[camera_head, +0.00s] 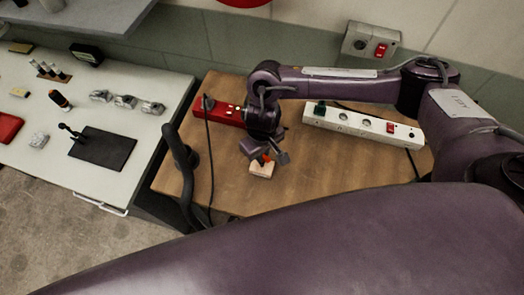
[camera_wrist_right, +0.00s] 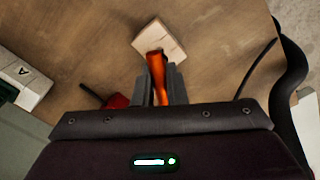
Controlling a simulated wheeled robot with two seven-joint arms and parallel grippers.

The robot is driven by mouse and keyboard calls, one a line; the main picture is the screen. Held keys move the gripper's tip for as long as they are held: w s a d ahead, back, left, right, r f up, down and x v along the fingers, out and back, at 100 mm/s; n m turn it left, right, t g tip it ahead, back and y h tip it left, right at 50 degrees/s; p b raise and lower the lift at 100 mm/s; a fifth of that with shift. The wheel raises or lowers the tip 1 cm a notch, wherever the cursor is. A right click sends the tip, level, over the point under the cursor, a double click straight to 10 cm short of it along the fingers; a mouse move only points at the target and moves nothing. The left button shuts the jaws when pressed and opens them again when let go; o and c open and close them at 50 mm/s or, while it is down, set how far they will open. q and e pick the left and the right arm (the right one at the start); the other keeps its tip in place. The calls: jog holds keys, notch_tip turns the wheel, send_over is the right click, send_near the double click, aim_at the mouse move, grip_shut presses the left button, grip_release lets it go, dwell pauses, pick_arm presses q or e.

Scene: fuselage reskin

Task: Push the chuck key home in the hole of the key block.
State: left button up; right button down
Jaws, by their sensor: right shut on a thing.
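The key block (camera_head: 262,171) is a small pale wooden block on the brown wooden bench. It also shows in the right wrist view (camera_wrist_right: 168,36), just beyond the fingertips. The chuck key (camera_wrist_right: 157,76) has an orange handle, and a bit of orange (camera_head: 267,158) shows in the head view. My right gripper (camera_head: 266,157) is shut on the key, right above the block. In the right wrist view, the key's far end meets a dark spot on the block. How deep it sits is hidden. My left gripper is not in view.
A red power strip (camera_head: 226,112) and a white power strip (camera_head: 362,126) lie behind on the bench (camera_head: 310,185). A black curved hose or cable (camera_head: 181,165) stands at the bench's left edge. A pale table (camera_head: 125,180) with tools is at the left.

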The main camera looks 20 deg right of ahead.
jog(key=shift+f+b, duration=0.4)
jog(key=shift+f, duration=1.05)
jog(key=c, duration=1.4)
grip_release()
jog(key=shift+r, duration=0.1)
notch_tip(320, 180, up, 7)
jog(key=shift+r+p, duration=0.1)
jog(key=shift+p, duration=0.35)
jog(key=shift+r, duration=0.25)
